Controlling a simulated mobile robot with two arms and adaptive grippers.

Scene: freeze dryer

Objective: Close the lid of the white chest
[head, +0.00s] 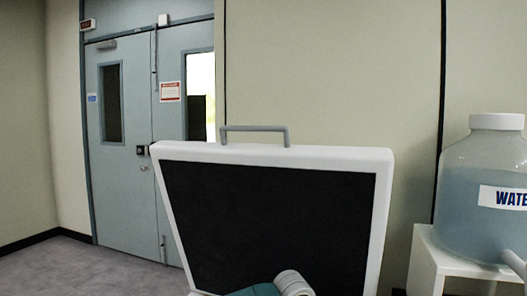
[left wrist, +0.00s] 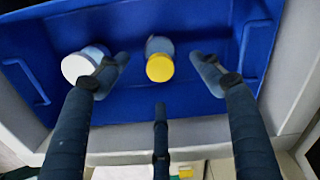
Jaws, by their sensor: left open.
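The lid of the white chest (head: 270,152) stands open and upright in the head view, with a white frame and a black inner panel. A grey handle (head: 254,128) sticks up from its top edge. In the left wrist view, the chest's pale rim (left wrist: 190,130) runs around a blue tub (left wrist: 215,20). My left gripper (left wrist: 160,76) is open, its three dark fingers spread over the tub and near rim. I see nothing held in it. It is not visible in the head view, and the lid is not visible in the wrist view. My right gripper is not in view.
A yellow-capped jar (left wrist: 160,68) and a white-capped jar (left wrist: 76,68) are in the blue tub. A large water container (head: 480,215) stands on a white stand (head: 428,262) at the right. A grey double door (head: 130,140) and walls are behind the lid.

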